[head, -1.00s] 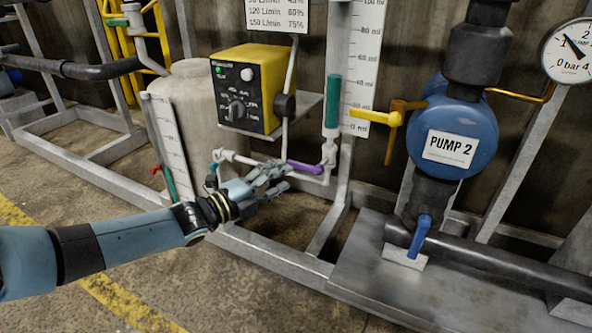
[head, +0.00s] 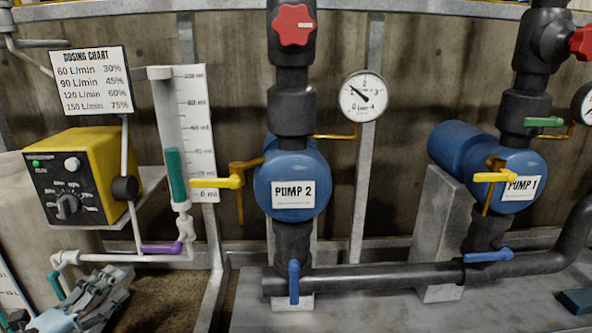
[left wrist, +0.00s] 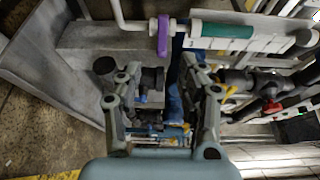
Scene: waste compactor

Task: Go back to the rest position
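My left gripper (head: 98,303) is at the lower left of the head view, below the white pipe with the purple valve handle (head: 162,248). Its fingers are spread and nothing is held between them. In the left wrist view the two fingers of the left gripper (left wrist: 162,105) stand apart, with the purple handle (left wrist: 163,37) beyond their tips. The gripper looks apart from the handle. My right gripper is in neither view now.
The yellow dosing box (head: 80,178) stands above the gripper. The measuring scale (head: 200,130) with its green column is to the right. Pump 2 (head: 292,185) and Pump 1 (head: 522,185) stand farther right, joined by a black pipe (head: 380,278). A metal frame surrounds the gripper's area.

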